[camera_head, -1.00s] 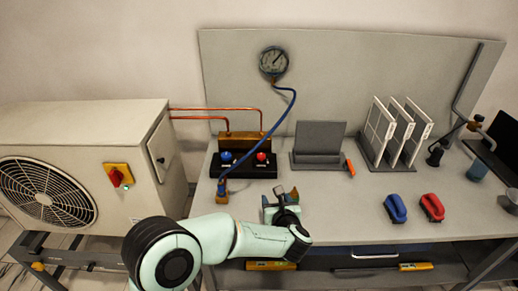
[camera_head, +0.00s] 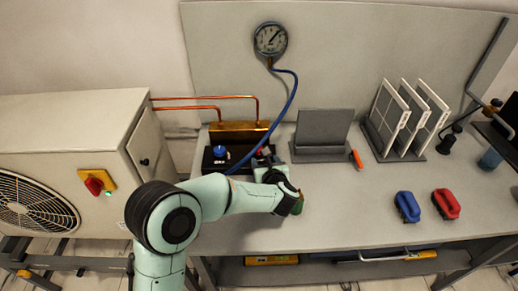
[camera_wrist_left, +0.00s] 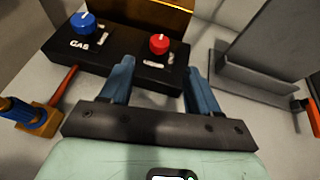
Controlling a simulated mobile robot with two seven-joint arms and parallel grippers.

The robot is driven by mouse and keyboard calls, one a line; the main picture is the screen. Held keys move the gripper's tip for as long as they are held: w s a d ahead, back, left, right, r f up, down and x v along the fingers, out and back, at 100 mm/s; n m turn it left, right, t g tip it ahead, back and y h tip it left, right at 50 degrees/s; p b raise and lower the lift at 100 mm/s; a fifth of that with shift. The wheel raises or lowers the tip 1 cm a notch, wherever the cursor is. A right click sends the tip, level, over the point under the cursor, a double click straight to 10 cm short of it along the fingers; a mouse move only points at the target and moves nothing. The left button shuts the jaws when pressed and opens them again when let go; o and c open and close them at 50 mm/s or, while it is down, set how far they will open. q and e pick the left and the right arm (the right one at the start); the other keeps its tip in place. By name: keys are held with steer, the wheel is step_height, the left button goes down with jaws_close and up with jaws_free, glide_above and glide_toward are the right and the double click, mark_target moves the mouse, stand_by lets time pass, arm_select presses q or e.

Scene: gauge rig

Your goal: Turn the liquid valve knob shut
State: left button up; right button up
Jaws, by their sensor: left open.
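A black valve block (camera_wrist_left: 100,52) carries a blue knob (camera_wrist_left: 82,22) with the label GAS beside it and a red knob (camera_wrist_left: 159,43) on its right. The label by the red knob is too small to read. My left gripper (camera_wrist_left: 157,70) is open and empty, its blue fingers pointing toward the block's right half. The red knob shows beyond the gap between the fingertips, apart from both. In the head view, the blue knob (camera_head: 220,151) is clear, while my left gripper (camera_head: 272,160) partly hides the block's right end. My right gripper is not in view.
A grey stand (camera_head: 322,135) is close right of the block, with an orange-red tool (camera_head: 356,159) beside it. A blue hose (camera_head: 287,105) hangs from the gauge (camera_head: 270,40) past the block. The bench's front middle is clear.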

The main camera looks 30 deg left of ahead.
arm_select(q)
steer(key=p+x, duration=0.1)
steer(key=x, duration=0.9)
steer(key=shift+w+a+f+p, duration=0.15)
steer(key=shift+a+p, duration=0.05)
steer(key=shift+p, duration=0.2)
